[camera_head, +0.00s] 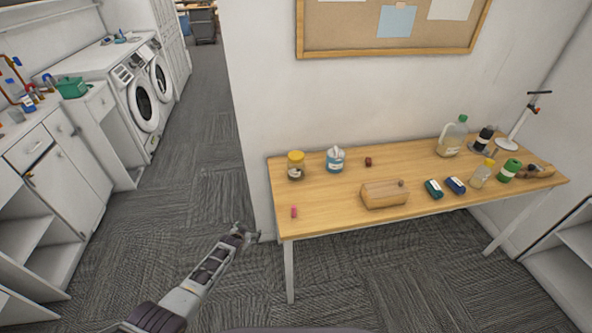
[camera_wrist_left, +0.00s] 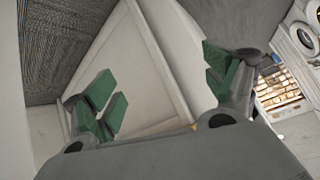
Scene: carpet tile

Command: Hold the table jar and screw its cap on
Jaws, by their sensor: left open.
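A jar (camera_head: 295,172) with a dark lower part stands upright at the back left of the wooden table. A yellow cap (camera_head: 296,156) shows on its top; how tightly it sits I cannot tell. My left gripper (camera_head: 246,235) is off the table's left end, below and in front of the jar and apart from it. In the left wrist view its green-padded fingers (camera_wrist_left: 160,92) are spread with nothing between them. The jar is not recognisable in that view. My right gripper is not in view.
Bare tabletop lies in front of the jar. Washing machines (camera_head: 143,103) stand at left.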

